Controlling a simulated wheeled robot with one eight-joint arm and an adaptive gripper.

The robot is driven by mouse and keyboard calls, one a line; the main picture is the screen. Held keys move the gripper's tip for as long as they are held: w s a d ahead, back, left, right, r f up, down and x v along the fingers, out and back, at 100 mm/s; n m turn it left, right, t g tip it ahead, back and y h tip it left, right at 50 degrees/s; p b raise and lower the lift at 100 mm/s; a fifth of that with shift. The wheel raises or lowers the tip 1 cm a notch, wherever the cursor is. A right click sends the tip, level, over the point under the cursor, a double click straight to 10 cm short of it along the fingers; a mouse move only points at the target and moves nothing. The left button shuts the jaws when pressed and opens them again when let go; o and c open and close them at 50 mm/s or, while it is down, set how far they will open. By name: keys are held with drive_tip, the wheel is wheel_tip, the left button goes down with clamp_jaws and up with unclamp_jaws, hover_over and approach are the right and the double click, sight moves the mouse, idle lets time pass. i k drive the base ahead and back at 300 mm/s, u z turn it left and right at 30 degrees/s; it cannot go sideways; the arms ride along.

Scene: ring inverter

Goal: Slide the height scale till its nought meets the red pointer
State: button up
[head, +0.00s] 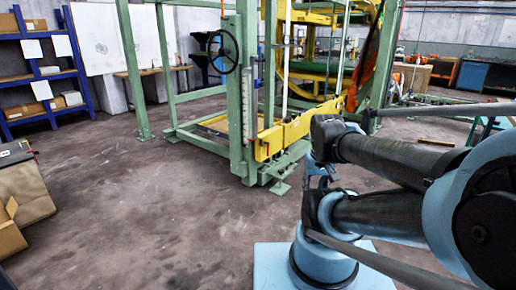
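The ring inverter's green frame (236,100) stands in the middle of the room, beyond my arm. A narrow pale upright strip (248,112) on its front post, below and right of the black handwheel (223,52), looks like the height scale. Its marks and nought are too small to read. I cannot make out the red pointer for certain. My arm's blue and black links fill the right side, apart from the strip. No gripper fingers can be made out.
A yellow beam (300,130) runs from the post toward the back right, partly behind my arm. Cardboard boxes (22,190) stand at the left edge, and a blue shelf (43,67) is behind. The concrete floor (150,215) at front left is clear.

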sight(245, 95)
drive_tip(key=z, duration=0.05)
drive_tip(key=i, duration=1)
drive_tip(key=u, duration=0.05)
